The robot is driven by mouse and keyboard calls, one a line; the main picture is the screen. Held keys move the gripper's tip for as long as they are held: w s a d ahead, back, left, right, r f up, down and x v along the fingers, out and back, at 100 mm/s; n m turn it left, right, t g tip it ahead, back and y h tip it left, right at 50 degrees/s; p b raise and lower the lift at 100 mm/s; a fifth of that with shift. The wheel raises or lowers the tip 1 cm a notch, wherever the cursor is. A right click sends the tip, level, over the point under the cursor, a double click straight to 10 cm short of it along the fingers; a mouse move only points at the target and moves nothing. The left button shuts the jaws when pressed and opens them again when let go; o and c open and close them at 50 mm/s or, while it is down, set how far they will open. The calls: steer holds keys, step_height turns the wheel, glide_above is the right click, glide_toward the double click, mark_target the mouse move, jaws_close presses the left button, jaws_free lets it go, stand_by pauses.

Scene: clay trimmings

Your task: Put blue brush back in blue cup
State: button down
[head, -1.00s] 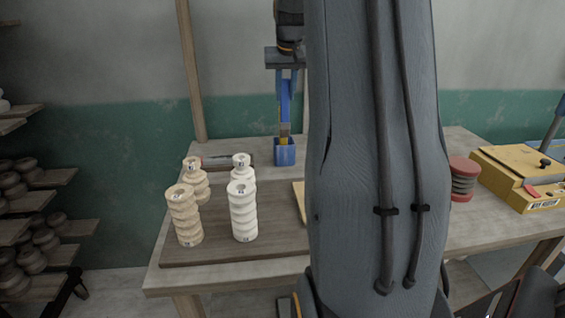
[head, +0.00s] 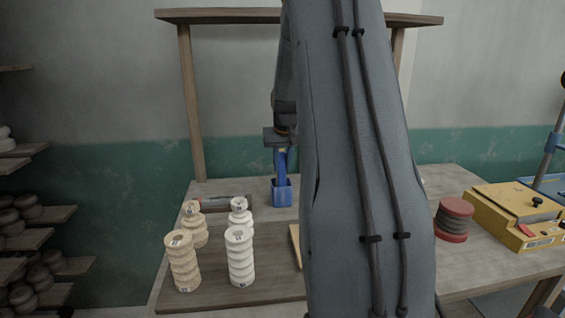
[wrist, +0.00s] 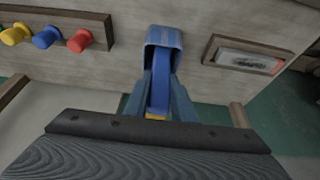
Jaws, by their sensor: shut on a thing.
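The blue cup (head: 283,196) stands upright on the table near its back edge. It also shows at the top of the wrist view (wrist: 164,36). My gripper (head: 281,172) points down just above the cup and is shut on the blue brush (wrist: 160,88), which lies between the blue fingers in the wrist view. The brush's far end reaches into the cup's mouth, and that end is hidden by the cup wall. A small yellow part shows near the gripper's base in the wrist view. I cannot tell whether the brush touches the cup bottom.
Cream stacked ring pieces (head: 240,256) stand on a dark board left of my arm. A red round stack (head: 453,219) and a yellow box (head: 514,213) are at the right. A small framed tray (wrist: 249,53) and a rack of coloured pegs (wrist: 60,22) flank the cup.

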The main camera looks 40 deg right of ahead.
steer(key=shift+f, duration=0.2)
steer(key=c, duration=1.5)
jaws_free()
steer(key=shift+f+b, duration=0.1)
steer(key=shift+b, duration=0.3)
steer(key=b+v, duration=0.1)
steer(key=v, duration=0.3)
steer(key=b+v, duration=0.1)
steer(key=v, duration=0.3)
steer(key=shift+d, duration=0.2)
